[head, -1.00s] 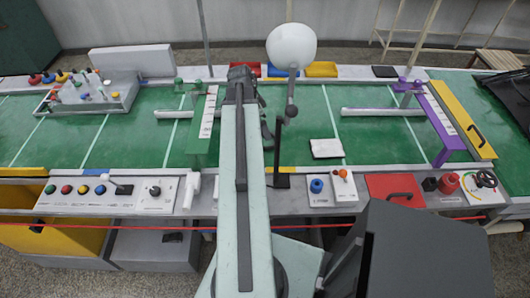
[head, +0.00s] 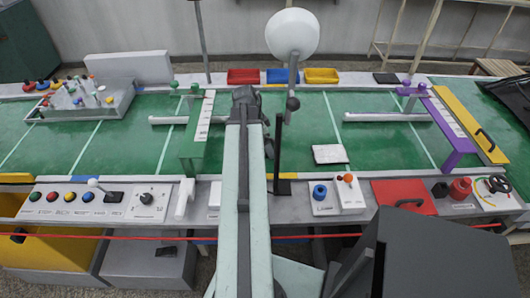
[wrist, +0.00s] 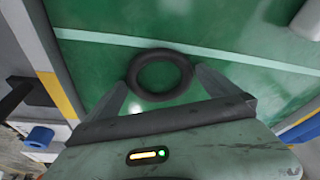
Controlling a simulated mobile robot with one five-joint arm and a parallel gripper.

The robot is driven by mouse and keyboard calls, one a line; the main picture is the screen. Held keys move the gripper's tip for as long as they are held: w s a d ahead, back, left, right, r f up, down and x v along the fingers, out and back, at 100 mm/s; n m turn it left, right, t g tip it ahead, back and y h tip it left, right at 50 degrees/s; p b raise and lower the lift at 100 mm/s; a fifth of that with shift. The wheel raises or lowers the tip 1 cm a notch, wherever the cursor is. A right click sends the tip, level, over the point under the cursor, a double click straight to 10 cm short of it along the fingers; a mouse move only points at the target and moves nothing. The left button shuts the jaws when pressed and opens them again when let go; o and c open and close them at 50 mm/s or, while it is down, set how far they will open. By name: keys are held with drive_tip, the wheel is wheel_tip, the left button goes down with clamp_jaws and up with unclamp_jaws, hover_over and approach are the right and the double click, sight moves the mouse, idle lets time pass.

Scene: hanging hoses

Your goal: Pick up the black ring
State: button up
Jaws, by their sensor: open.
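The black ring (wrist: 160,75) lies on the green table surface in the wrist view, close to a white line. My gripper (wrist: 159,79) is open, with one pale finger to the left of the ring and one to the right. The ring shows between the fingertips; I cannot tell whether they touch it or how high they are above the table. In the head view my gripper (head: 246,97) is over the green table, and I cannot make out the ring there behind my arm.
A green bracket (head: 196,135) stands left of my arm, and a thin black post (head: 279,138) stands just right. A white globe (head: 293,33) hangs above the table. A white pad (head: 330,154) lies to the right. Control panels (head: 95,198) line the front edge.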

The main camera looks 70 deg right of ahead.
drive_tip(key=shift+r, duration=0.1)
drive_tip(key=c, duration=1.2)
drive_tip(key=shift+c, duration=0.2)
drive_tip(key=shift+r, duration=0.15)
